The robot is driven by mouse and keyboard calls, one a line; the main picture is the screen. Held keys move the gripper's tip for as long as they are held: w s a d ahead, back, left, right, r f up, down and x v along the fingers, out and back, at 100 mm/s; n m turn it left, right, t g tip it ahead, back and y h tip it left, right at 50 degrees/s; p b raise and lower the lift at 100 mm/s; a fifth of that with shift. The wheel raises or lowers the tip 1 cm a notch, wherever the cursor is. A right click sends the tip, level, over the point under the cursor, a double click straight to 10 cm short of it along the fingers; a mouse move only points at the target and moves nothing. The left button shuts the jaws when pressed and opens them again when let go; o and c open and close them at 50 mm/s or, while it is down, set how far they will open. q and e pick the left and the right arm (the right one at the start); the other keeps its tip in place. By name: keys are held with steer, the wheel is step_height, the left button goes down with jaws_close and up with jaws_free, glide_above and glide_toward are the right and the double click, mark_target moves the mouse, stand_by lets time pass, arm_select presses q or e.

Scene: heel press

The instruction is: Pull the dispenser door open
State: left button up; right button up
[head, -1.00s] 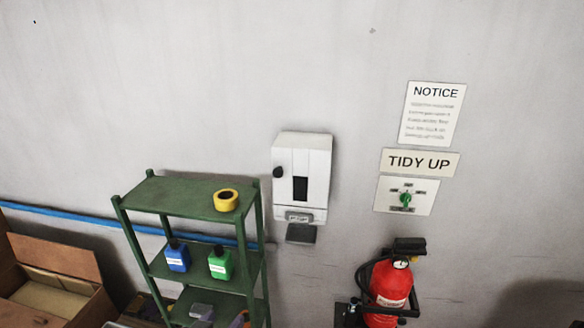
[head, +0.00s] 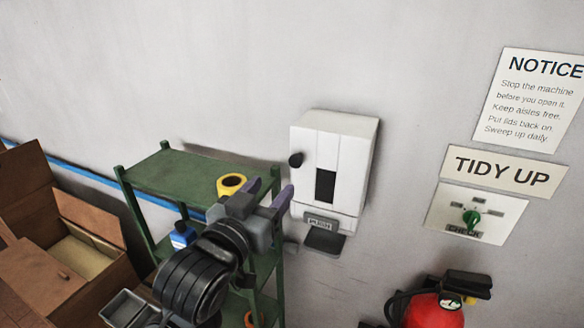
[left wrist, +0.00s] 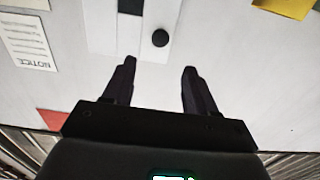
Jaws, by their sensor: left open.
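The white dispenser (head: 334,165) hangs on the wall, its door shut flush. A dark round knob (head: 296,160) sits on the left side of its front, and a dark window is in the middle. A grey push plate (head: 324,240) is at the bottom. My left gripper (head: 268,190) is open and empty, below and left of the knob. In the left wrist view the knob (left wrist: 160,38) is beyond the two fingertips (left wrist: 158,65), roughly between them and not touched. My right gripper is not in view.
A green shelf (head: 175,172) stands left of the dispenser, close to my left arm, with a yellow tape roll (head: 231,185) on top. Open cardboard boxes (head: 50,240) are at the left. A red extinguisher (head: 435,311) is at lower right.

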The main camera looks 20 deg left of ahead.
mark_target(294, 163)
arm_select(q)
steer(key=w+p, duration=0.1)
steer(key=w, duration=0.3)
steer(key=w+p, duration=0.1)
steer(key=w, duration=0.3)
steer(key=shift+w+d, duration=0.2)
steer(key=shift+w, duration=0.15)
steer(key=shift+w+p, duration=0.3)
steer(key=shift+w, duration=0.4)
jaws_close()
